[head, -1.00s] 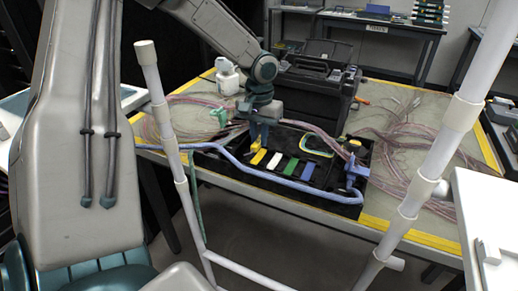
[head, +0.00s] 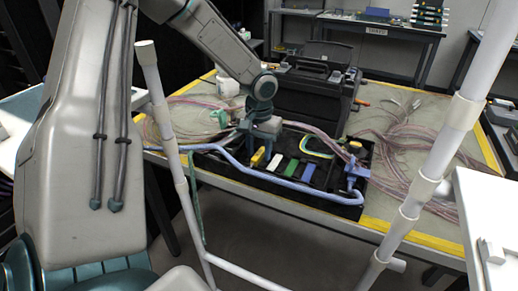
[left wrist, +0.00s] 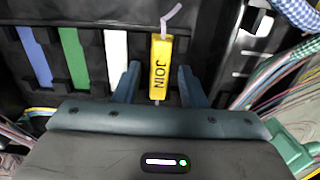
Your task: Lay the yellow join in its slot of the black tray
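The yellow join (left wrist: 161,65), marked JOIN, lies at the end of the row of coloured strips in the black tray (head: 334,208), beside the white strip (left wrist: 116,45). A pale strand runs from its far end. Its yellow also shows in the head view (head: 258,157). My left gripper (left wrist: 160,82) is low over the tray with one finger on each side of the join. Gaps show between both fingers and the join, so it is open. How deep the join sits in its slot cannot be told. My right gripper is not in view.
Green (head: 292,168) and blue (head: 307,173) strips lie further right in the tray. A blue cable (head: 235,165) runs along its front edge. A black case (head: 315,95) stands behind, and coiled pink cables (head: 410,150) lie to the right. White pipes (head: 165,120) cross the foreground.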

